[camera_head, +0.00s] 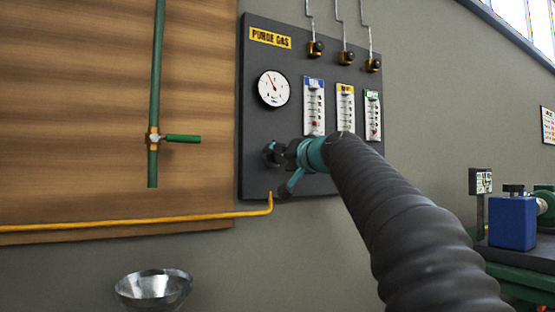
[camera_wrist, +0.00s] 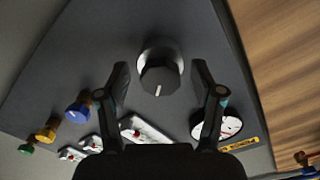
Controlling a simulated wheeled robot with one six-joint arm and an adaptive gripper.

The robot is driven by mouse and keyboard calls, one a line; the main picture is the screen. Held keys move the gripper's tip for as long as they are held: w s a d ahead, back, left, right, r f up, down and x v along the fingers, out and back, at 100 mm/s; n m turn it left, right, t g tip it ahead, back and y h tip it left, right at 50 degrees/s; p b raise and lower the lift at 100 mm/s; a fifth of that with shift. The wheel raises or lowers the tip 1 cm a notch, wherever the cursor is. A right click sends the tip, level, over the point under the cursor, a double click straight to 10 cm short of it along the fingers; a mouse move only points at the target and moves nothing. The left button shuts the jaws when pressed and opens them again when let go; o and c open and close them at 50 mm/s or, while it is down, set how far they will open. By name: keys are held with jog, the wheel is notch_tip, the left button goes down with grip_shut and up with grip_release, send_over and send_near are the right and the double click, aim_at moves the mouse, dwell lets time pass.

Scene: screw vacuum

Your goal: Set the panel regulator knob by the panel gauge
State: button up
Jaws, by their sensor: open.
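The panel regulator knob (camera_wrist: 160,76) is dark and round with a white mark that points down in the wrist view. In the head view the knob (camera_head: 271,153) shows at the panel's lower left, partly covered by my gripper (camera_head: 284,170). My gripper (camera_wrist: 162,72) is open, with one finger on each side of the knob and a gap on both sides. The panel gauge (camera_head: 273,88) has a white round face with a thin red needle pointing up and slightly left. The gauge (camera_wrist: 217,124) is partly hidden by a finger in the wrist view.
The dark panel (camera_head: 258,60) carries a yellow purge gas label (camera_head: 270,38) and several flow tubes (camera_head: 313,106). Blue (camera_wrist: 78,112), yellow (camera_wrist: 46,132) and green (camera_wrist: 28,146) knobs stick out nearby. A yellow pipe (camera_head: 140,221) runs below left. A metal bowl (camera_head: 153,288) is lower left.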

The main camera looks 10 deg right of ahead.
jog(key=v, duration=1)
jog(key=shift+s, duration=0.25)
jog(key=shift+r, duration=0.1)
jog(key=s+f+m+g+h, duration=0.1)
jog(key=s+f+g+h, duration=0.15)
jog(key=f, duration=0.95)
jog(key=s+f+g+h, duration=0.15)
jog(key=f+g, duration=0.25)
jog(key=f, duration=0.9)
jog(key=s+a+f+n+g+p, duration=0.1)
jog(key=s+f+n+g+p, duration=0.1)
jog(key=s+f, duration=0.8)
jog(key=s+a+f+n+g+h+p, duration=0.1)
jog(key=s+a+f+n+g, duration=0.1)
jog(key=s+f, duration=0.7)
jog(key=shift+s+a+f+g+h+p, duration=0.2)
jog(key=shift+s+f+g+h+p, duration=0.25)
jog(key=shift+s, duration=2.7)
